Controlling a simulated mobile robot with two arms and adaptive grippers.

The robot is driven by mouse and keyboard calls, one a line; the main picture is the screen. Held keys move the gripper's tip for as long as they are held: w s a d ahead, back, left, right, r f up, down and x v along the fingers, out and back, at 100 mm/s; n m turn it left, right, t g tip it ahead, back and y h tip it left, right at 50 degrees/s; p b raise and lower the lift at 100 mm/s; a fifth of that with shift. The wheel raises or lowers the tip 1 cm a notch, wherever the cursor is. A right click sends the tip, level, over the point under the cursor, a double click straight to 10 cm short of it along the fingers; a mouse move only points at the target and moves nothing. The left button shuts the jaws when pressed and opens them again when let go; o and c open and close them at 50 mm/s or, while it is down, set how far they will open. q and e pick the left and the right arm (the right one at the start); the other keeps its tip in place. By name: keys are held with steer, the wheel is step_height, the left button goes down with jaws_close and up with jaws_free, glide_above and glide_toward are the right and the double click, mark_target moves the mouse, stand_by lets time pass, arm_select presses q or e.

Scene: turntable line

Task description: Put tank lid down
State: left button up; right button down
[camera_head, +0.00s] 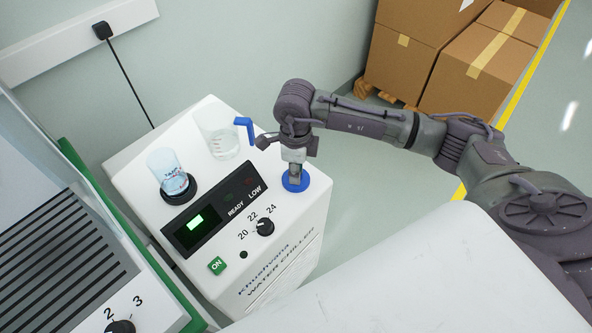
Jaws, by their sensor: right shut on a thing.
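The blue tank lid (296,187) is a round disc at the right end of the white water chiller's top (190,135). My right gripper (294,172) points straight down over it and is shut on its middle. The gripper hides the grip point. I cannot tell whether the lid touches the chiller top or is held just above it. My left gripper is not in view.
A clear jug with a blue handle (222,143) and a clear cup on a black ring (170,170) stand on the chiller, left of my gripper. The control panel has a dial (265,227) and a green ON button (217,266). Cardboard boxes (400,62) stand behind my arm.

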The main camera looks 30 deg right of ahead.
steer(key=shift+f, duration=0.45)
steer(key=shift+f+b, duration=0.25)
steer(key=shift+b, duration=0.05)
steer(key=c, duration=1)
jaws_free()
steer(key=shift+r, duration=0.1)
steer(key=shift+r, duration=0.15)
step_height(320, 180, up, 12)
steer(key=shift+w+r+b, duration=0.1)
steer(key=shift+b, duration=0.25)
